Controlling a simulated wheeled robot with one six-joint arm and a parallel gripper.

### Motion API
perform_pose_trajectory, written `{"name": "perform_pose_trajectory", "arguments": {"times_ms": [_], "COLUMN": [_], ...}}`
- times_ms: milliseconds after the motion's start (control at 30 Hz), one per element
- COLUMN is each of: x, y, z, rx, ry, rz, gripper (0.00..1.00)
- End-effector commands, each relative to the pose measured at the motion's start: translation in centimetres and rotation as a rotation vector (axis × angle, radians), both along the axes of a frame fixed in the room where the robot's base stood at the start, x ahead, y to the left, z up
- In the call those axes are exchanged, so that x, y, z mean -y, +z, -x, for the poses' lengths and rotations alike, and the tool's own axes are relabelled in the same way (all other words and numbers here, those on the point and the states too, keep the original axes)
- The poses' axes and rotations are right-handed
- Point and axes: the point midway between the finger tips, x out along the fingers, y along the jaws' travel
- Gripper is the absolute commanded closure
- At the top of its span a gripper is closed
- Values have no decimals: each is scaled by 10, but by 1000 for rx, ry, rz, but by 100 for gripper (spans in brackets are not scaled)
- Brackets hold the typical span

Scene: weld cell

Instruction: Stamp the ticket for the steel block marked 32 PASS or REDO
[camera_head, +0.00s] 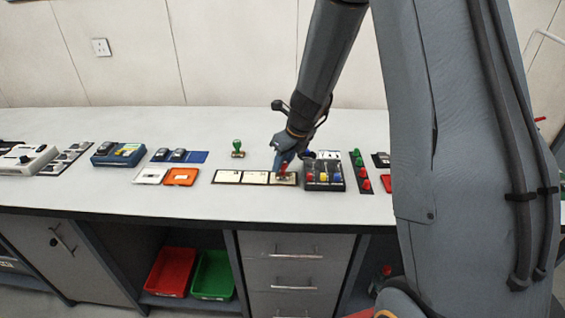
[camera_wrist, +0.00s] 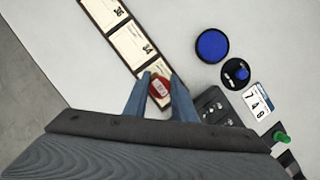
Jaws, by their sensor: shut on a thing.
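My gripper (camera_wrist: 163,88) is shut on a red-topped stamp (camera_wrist: 159,88), which shows between the two blue-grey fingers in the wrist view. In the head view my gripper (camera_head: 284,168) is at the right end of a dark strip of three pale tickets (camera_head: 255,178). The stamp is over the right-hand ticket and hides part of it; I cannot tell whether it touches. Two tickets (camera_wrist: 129,45) show clear in the wrist view with dark printed numbers, too small to read surely. A green-handled stamp (camera_head: 238,148) stands behind the strip. No steel block marked 32 can be made out.
Right of the strip is a dark box with coloured knobs (camera_head: 324,174), close to my gripper. A blue round pad (camera_wrist: 212,45), a blue-knobbed dial (camera_wrist: 240,73) and a number card (camera_wrist: 258,100) lie nearby.

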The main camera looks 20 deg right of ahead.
Motion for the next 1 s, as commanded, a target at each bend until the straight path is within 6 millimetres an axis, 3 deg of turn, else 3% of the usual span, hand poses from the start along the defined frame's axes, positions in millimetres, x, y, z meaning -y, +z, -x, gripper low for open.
{"name": "perform_pose_trajectory", "arguments": {"times_ms": [1000], "x": [0], "y": [-9], "z": [0], "rx": [0], "ry": [0], "rz": [0], "gripper": [90]}}
